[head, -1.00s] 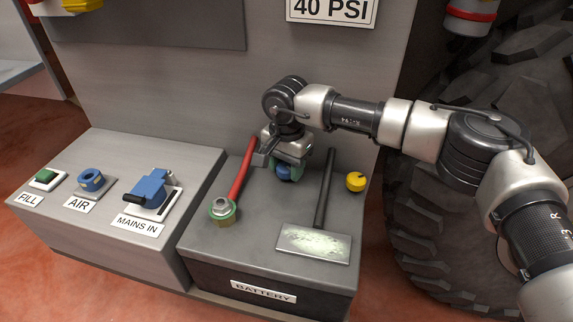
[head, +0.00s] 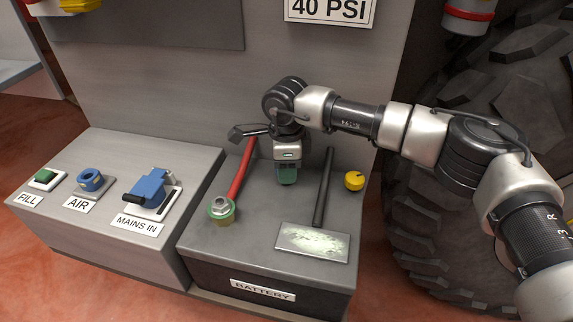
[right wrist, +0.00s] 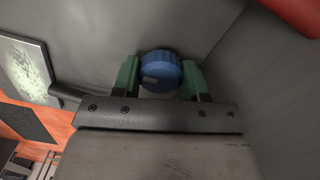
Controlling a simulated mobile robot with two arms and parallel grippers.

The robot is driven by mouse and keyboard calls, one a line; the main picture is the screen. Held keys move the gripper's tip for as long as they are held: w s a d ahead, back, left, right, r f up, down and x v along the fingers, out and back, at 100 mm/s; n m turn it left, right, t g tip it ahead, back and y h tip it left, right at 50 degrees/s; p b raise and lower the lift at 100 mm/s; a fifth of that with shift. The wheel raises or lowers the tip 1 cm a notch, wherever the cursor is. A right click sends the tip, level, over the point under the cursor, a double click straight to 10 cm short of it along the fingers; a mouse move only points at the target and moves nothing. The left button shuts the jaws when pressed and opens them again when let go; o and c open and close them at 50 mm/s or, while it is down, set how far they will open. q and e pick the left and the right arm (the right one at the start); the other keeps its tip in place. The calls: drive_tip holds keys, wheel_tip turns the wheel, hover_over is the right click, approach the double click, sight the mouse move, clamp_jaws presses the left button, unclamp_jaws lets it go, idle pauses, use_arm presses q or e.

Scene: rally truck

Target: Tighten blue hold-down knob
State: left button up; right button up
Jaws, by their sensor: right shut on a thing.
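The blue hold-down knob (right wrist: 160,73) sits on top of the battery box in the right wrist view, with a pale mark on its face. My right gripper (right wrist: 161,80) has its green fingers on either side of the knob and is shut on it. In the head view my right gripper (head: 286,174) points down at the back of the battery box (head: 200,232) and hides the knob. My left gripper is not in view.
A red cable with a green-ringed terminal (head: 221,208) lies left of the gripper. A dark bar (head: 324,188) runs to a pale plate (head: 313,241) on the right. A yellow knob (head: 354,180) sits farther right. A grey wall stands behind.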

drive_tip(key=m, duration=0.5)
drive_tip(key=shift+w+r, duration=0.1)
drive_tip(key=shift+r, duration=0.25)
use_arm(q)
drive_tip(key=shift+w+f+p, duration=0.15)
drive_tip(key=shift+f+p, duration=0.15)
use_arm(e)
drive_tip(key=shift+m, duration=1.7)
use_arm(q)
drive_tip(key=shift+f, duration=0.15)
use_arm(e)
drive_tip(key=o, duration=0.9)
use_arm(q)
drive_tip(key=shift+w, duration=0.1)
use_arm(e)
drive_tip(key=shift+o, duration=0.2)
drive_tip(key=shift+f, duration=0.15)
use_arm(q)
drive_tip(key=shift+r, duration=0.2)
use_arm(e)
drive_tip(key=shift+s+a, duration=0.1)
drive_tip(key=shift+s, duration=0.1)
